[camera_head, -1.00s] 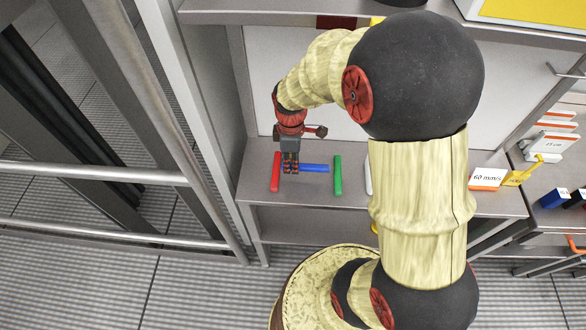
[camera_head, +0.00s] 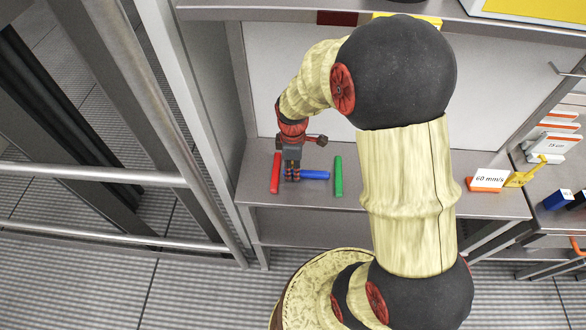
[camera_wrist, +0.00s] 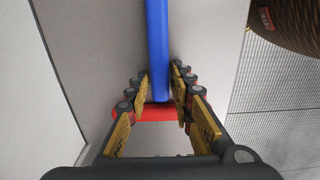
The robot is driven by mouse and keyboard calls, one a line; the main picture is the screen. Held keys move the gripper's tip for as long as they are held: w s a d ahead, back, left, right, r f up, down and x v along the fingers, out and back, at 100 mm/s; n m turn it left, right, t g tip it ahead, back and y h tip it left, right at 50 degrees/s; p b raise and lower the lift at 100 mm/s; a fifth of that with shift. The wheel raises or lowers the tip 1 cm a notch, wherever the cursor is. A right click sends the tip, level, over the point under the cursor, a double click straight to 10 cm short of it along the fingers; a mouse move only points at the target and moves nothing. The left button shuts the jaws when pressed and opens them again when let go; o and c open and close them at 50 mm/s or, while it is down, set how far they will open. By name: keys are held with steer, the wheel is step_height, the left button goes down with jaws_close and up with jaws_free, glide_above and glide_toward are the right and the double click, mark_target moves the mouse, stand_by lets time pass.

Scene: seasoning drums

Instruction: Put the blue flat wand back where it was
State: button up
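The blue flat wand (camera_head: 316,175) lies crosswise, level, at the left of the shelf (camera_head: 360,195), between a red wand (camera_head: 275,174) and a green wand (camera_head: 338,176). My gripper (camera_head: 292,178) points down at its left end, close to the red wand. In the wrist view the blue wand (camera_wrist: 158,45) runs between my fingertips (camera_wrist: 160,78), which close in on both its sides. Its near end reaches close to the red wand (camera_wrist: 150,114), whose ends pass behind my fingers. I cannot tell whether the blue wand touches the shelf or is slightly raised.
A grey upright panel (camera_head: 205,80) bounds the shelf at the left, and a white back wall (camera_head: 300,60) stands behind. An orange-based "60 mm/s" sign (camera_head: 487,181) stands at the right. A round woven stool-like thing (camera_head: 315,285) is in front, below.

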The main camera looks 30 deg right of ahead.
steer(key=shift+o, duration=1.4)
step_height(320, 180, up, 8)
steer(key=shift+r+p, duration=0.1)
steer(key=shift+p, duration=0.85)
steer(key=s+a+r+m+t, duration=0.2)
steer(key=s+a+r+m, duration=0.2)
steer(key=s+r, duration=0.3)
steer(key=s+a+r+m+t, duration=0.3)
steer(key=s+r+m, duration=0.4)
steer(key=r, duration=0.6)
steer(key=shift+s+a+r+t, duration=0.3)
steer(key=shift+s+a+r, duration=0.1)
steer(key=shift+a, duration=0.25)
steer(key=shift+f+b, duration=0.45)
